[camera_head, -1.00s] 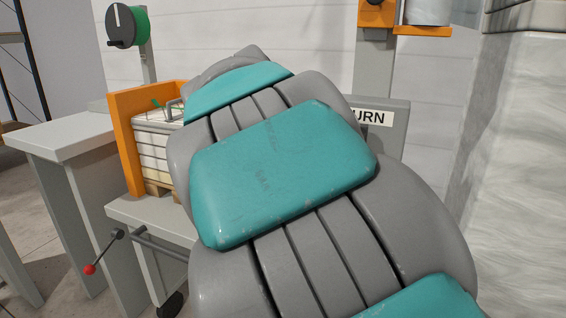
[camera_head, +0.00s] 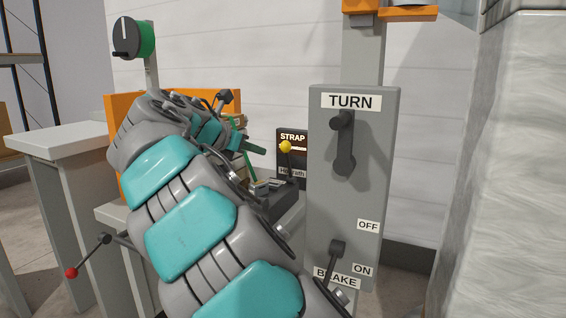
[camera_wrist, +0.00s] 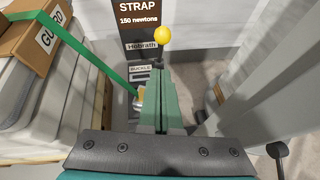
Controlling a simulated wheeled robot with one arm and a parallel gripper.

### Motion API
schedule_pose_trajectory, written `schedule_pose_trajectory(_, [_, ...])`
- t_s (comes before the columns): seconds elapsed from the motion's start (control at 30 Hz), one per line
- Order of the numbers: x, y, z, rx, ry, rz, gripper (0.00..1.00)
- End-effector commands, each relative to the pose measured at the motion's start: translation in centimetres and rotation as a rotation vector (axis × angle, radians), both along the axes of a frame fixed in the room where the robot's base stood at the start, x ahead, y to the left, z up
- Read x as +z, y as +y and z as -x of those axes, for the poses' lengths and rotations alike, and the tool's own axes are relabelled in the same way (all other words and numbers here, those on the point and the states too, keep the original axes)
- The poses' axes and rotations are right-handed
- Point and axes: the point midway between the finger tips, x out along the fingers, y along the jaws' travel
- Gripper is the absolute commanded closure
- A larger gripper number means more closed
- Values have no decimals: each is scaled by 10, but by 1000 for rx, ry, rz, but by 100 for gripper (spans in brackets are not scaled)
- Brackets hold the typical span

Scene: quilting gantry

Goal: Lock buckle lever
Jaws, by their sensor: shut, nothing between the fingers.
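The buckle lever, a dark stem with a yellow ball knob (camera_head: 285,147), stands roughly upright in front of the STRAP sign in the head view. Its yellow knob (camera_wrist: 162,35) also shows in the wrist view, just beyond my fingertips. My gripper (camera_wrist: 158,70) is shut and empty, its green fingers pointing at the lever stem. In the head view my gripper (camera_head: 262,150) is left of the knob and slightly below it. Whether the fingertips touch the stem cannot be told. A green strap (camera_wrist: 80,45) runs down toward the buckle, whose body is partly hidden by my fingers.
A grey panel (camera_head: 377,190) with TURN and BRAKE handles stands close right of the lever. The STRAP sign (camera_wrist: 124,28) is behind it. A strapped stack with a cardboard edge guard (camera_wrist: 42,38) is on the left. A red-knobbed crank (camera_head: 72,272) sticks out at lower left.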

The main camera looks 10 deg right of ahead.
Motion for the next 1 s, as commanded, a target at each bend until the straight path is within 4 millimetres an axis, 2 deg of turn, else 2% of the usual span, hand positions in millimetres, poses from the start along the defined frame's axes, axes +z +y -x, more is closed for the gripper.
schedule_pose_trajectory(0.37, [-3, -4, -3, -3, 0, -2, 100])
schedule_pose_trajectory(0.73, [-31, -43, -41, -5, 2, -4, 100])
schedule_pose_trajectory(1.0, [-41, -61, -61, -2, -3, -3, 100])
